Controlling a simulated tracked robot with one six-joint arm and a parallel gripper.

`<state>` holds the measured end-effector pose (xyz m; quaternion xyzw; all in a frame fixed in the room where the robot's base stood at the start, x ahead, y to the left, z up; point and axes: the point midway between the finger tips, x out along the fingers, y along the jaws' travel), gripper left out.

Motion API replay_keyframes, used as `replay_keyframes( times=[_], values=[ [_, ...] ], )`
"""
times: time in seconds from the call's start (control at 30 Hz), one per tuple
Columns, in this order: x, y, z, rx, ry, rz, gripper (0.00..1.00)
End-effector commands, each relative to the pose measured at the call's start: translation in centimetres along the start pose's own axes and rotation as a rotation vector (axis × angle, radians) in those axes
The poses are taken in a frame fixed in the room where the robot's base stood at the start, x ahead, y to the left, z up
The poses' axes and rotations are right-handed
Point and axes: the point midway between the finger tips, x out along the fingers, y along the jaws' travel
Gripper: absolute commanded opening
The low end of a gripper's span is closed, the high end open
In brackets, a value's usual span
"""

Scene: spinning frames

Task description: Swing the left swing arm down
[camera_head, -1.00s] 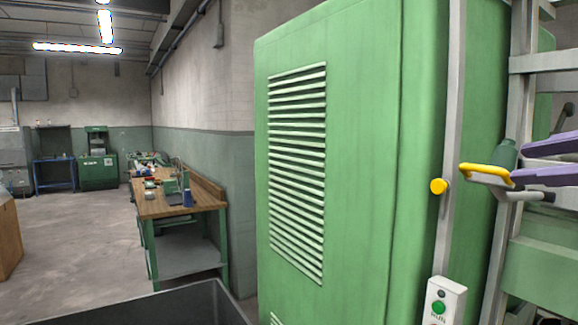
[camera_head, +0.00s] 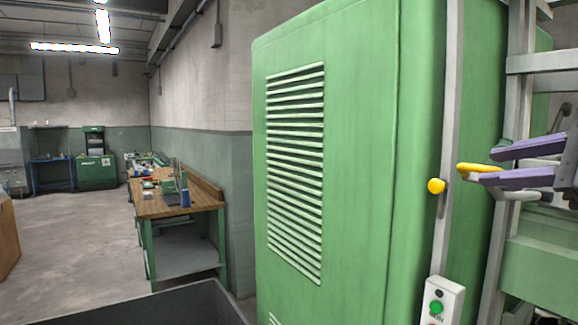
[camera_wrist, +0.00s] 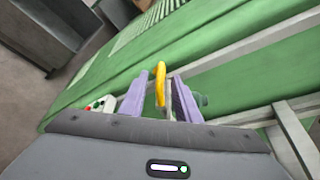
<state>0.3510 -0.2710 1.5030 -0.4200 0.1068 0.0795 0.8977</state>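The swing arm shows a yellow handle (camera_head: 470,168) at the right in the head view, beside the green machine's grey post. A pale grey bar (camera_head: 522,194) lies just below it. The yellow handle also shows in the wrist view (camera_wrist: 160,80), standing between my fingers. My gripper (camera_head: 492,166) has two purple fingers, one above and one below the handle in the head view. In the wrist view my gripper (camera_wrist: 158,92) is open, with visible gaps beside the handle. The fingers hide part of the handle and arm.
The large green machine (camera_head: 350,150) with a louvred panel fills the middle. A white button box (camera_head: 440,302) is below. A workbench (camera_head: 172,206) stands at the left, with open floor beside it.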

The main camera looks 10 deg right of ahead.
Motion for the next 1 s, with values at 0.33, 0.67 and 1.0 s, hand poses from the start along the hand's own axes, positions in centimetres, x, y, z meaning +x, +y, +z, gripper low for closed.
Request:
replay_keyframes(
  times=[0.33,0.67,1.0],
  values=[
    [3.5,0.1,0.1,0.0,0.0,0.0,0.3],
    [7.0,0.0,0.0,0.001,0.001,0.001,0.3],
    [8.8,0.0,0.0,0.0,0.003,-0.001,0.3]
  ],
)
